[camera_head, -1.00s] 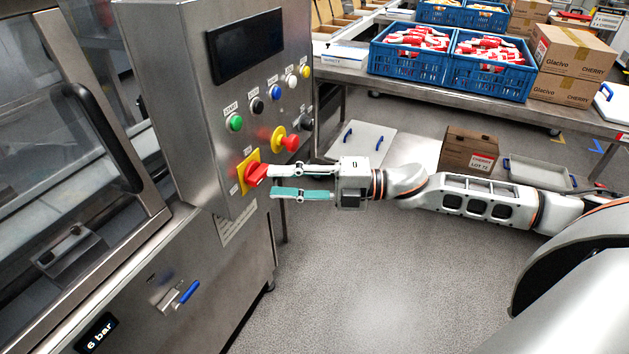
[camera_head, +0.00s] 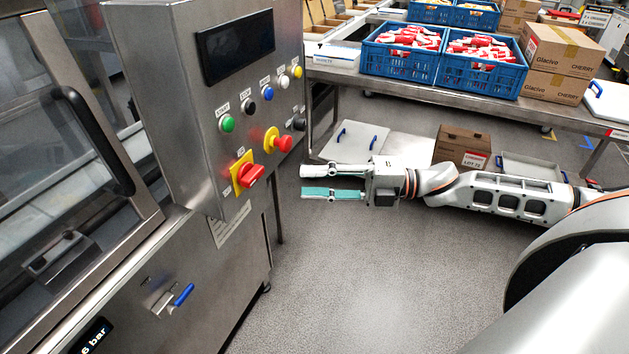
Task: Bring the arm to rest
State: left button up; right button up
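My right arm (camera_head: 510,198) comes in from the right side of the head view. Its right gripper (camera_head: 303,182) is open and empty, with a gap between its two fingers. It hangs in the air to the right of the steel control panel (camera_head: 190,130), apart from the red rotary switch (camera_head: 251,176) on its yellow plate. The red emergency button (camera_head: 283,144) is above and to the right of that switch. My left gripper is not in view.
The machine's door handle (camera_head: 95,140) and a blue-handled valve (camera_head: 183,295) are at left. A steel table (camera_head: 420,94) behind carries blue crates (camera_head: 400,64) and cardboard boxes (camera_head: 556,50). A brown box (camera_head: 462,147) stands below. The grey floor (camera_head: 370,280) in front is clear.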

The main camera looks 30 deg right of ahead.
jog(key=s+a+f+m+t+h, duration=0.1)
jog(key=a+f+m+t+h, duration=0.15)
jog(key=f+m, duration=0.6)
jog(key=a+f+m+t+h, duration=0.1)
jog(key=f+m+t+h, duration=0.25)
jog(key=f+m, duration=0.5)
jog(key=s+f+m+g+h, duration=0.2)
jog(key=s+f+m+h, duration=0.1)
jog(key=s+f, duration=0.4)
jog(key=s+a+f+m+g+h, duration=0.1)
jog(key=s+f+m+h, duration=0.3)
jog(key=f, duration=0.8)
jog(key=s+m+g, duration=0.1)
jog(key=s+m, duration=0.1)
jog(key=s, duration=0.1)
jog(key=shift+s+a+f, duration=0.25)
jog(key=shift+a+f, duration=0.05)
jog(key=shift+f, duration=0.1)
jog(key=shift+a, duration=0.1)
jog(key=shift+c, duration=0.5)
